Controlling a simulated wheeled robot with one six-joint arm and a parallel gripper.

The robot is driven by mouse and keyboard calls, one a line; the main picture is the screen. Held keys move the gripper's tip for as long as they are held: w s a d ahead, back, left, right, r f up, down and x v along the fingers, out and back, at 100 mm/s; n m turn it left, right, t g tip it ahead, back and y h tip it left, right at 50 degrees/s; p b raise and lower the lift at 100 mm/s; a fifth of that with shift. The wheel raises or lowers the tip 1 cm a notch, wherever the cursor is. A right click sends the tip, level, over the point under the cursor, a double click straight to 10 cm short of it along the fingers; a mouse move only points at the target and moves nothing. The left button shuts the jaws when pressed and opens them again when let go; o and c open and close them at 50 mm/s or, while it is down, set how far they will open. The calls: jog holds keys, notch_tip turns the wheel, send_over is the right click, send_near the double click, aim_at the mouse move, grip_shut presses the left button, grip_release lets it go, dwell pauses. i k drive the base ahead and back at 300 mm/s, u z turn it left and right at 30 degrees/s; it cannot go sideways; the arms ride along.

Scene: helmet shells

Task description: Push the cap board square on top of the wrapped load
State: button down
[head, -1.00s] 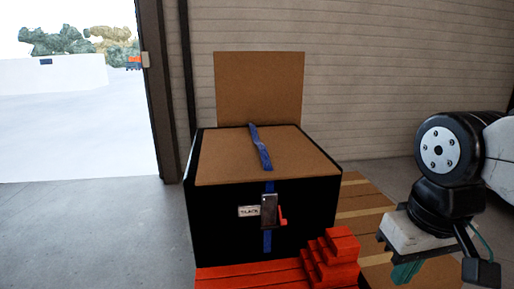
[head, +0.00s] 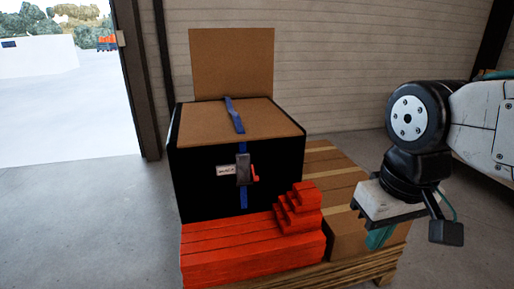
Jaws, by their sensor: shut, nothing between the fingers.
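The wrapped load (head: 205,180) is a black box-shaped stack with a white label on its front. A flat brown cap board (head: 200,125) lies on its top, with a black strip showing along the left side. A blue strap (head: 234,117) lies over the board, and a blue band runs down the front through a grey and red buckle (head: 244,170). My gripper (head: 380,238) hangs at the right, apart from the load and lower than its top. Its teal fingers point down, are partly hidden by the gripper body, and are shut on nothing.
A brown panel (head: 232,62) stands upright behind the load. Red stepped blocks (head: 298,210) and long red pieces (head: 250,250) lie in front. Brown cartons (head: 335,180) are at the right on a wooden pallet (head: 350,275). Bare floor lies to the left.

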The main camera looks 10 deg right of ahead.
aim_at(210, 123)
jog(key=u, duration=0.25)
jog(key=i, duration=1.2)
jog(key=z, duration=0.25)
